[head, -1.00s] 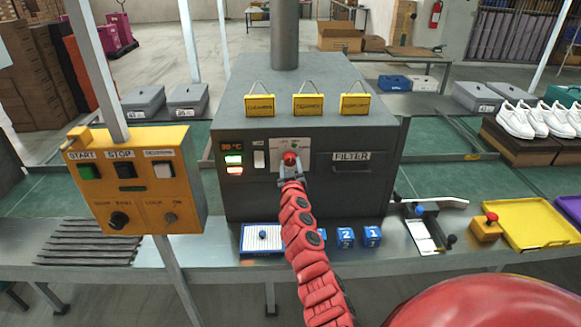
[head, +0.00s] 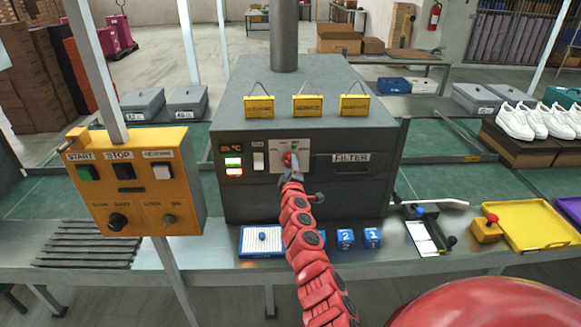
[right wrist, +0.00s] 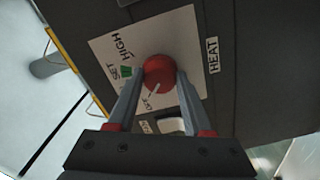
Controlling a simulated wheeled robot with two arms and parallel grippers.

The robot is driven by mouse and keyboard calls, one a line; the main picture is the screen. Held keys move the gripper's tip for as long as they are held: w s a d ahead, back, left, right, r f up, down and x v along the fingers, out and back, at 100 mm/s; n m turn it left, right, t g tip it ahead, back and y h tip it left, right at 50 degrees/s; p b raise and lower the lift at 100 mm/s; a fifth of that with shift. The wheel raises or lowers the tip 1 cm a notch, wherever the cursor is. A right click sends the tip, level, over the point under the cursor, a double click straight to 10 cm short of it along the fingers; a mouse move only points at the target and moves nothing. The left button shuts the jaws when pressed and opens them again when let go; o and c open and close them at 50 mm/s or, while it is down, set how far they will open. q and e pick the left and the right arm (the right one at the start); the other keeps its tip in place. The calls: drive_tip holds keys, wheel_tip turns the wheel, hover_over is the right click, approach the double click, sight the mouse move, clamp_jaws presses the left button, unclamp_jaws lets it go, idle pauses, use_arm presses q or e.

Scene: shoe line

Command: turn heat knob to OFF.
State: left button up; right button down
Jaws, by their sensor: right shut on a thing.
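The heat knob (right wrist: 159,73) is a round red knob on a white label plate (head: 273,160) on the dark oven's front. In the right wrist view its white pointer mark points down-left, toward the OFF print. SET and HIGH are printed on the plate's upper left, beside a green mark. My right gripper (right wrist: 156,92) is shut on the knob, one finger on each side. In the head view the gripper (head: 290,171) reaches the knob from below, hiding its lower part. My left gripper is not in view.
A yellow START/STOP box (head: 135,180) stands left of the oven (head: 330,120). A small display (head: 232,160) and a white switch (head: 258,160) sit left of the knob. A FILTER handle (head: 350,170) is to the right. Blue blocks (head: 345,238) lie below on the bench.

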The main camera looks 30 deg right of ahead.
drive_tip(key=shift+n, duration=1.2)
drive_tip(key=shift+c, duration=1.5)
unclamp_jaws()
drive_tip(key=shift+s, duration=0.1)
drive_tip(key=b+v, duration=0.1)
drive_tip(key=v, duration=1.6)
drive_tip(key=shift+s+b, duration=0.15)
drive_tip(key=shift+b, duration=0.15)
